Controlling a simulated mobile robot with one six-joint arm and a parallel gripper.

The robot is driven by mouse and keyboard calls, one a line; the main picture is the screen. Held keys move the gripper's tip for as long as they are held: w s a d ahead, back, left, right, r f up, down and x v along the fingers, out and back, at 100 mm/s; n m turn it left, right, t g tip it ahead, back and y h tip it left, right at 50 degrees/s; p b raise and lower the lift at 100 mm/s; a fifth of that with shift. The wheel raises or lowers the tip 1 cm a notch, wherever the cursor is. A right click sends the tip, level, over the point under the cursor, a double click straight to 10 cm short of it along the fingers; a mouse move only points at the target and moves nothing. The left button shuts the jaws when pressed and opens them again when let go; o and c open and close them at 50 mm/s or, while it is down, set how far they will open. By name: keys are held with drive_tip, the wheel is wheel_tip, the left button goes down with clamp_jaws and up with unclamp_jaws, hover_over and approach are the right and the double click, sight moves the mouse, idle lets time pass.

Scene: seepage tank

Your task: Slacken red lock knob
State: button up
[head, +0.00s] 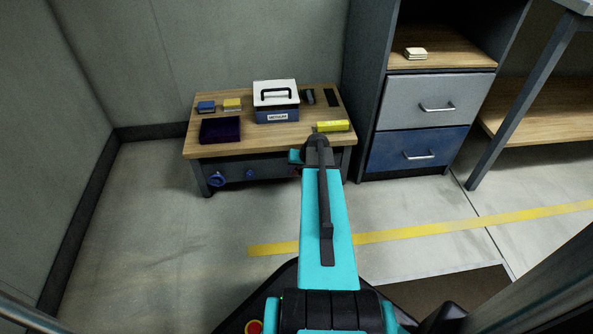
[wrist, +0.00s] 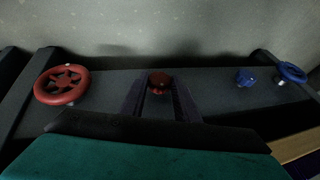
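The red lock knob (wrist: 159,82) is a small round red knob on the dark front panel, in the middle of the wrist view. My gripper (wrist: 160,84) points at it, with its dark fingers apart and the knob between the tips. A thin gap seems to show beside the knob, but I cannot tell whether either finger touches it. In the head view my gripper (head: 294,157) is at the right front of the low wooden bench (head: 222,146), and my arm hides most of that side of the panel.
A red handwheel (wrist: 62,85) is left of the knob. A blue knob (wrist: 245,77) and a blue handwheel (wrist: 292,73) are to the right. On the bench are a blue-and-white box (head: 276,115), a dark purple tray (head: 220,130) and a yellow block (head: 333,126). A drawer cabinet (head: 436,98) stands right.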

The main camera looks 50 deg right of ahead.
drive_tip(key=shift+c, duration=1.1)
